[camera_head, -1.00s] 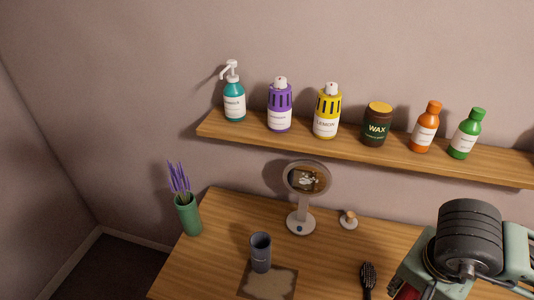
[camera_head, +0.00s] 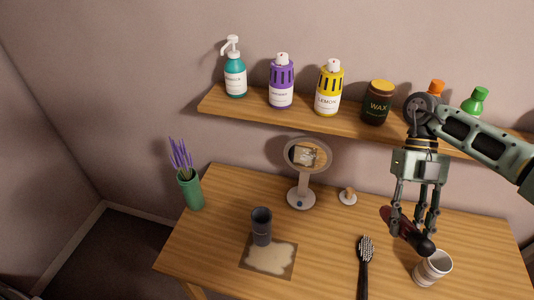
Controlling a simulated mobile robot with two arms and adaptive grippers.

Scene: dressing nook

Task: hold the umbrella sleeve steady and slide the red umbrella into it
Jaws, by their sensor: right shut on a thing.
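The umbrella sleeve, a dark grey open-topped cylinder (camera_head: 261,229), stands upright at the back edge of a patterned mat on the table. My right gripper (camera_head: 410,226) hangs down over the right part of the table, shut on the red umbrella (camera_head: 402,226). The umbrella is a short dark red roll with a black end towards the lower right, and it lies tilted across the fingers. The fingers hide part of it. It is well to the right of the sleeve, apart from it. My left gripper is not in view.
A white ribbed cup (camera_head: 432,269) stands just below the held umbrella. A black brush (camera_head: 365,262) lies between it and the mat (camera_head: 268,262). A bottle shelf (camera_head: 330,125) overhangs the back.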

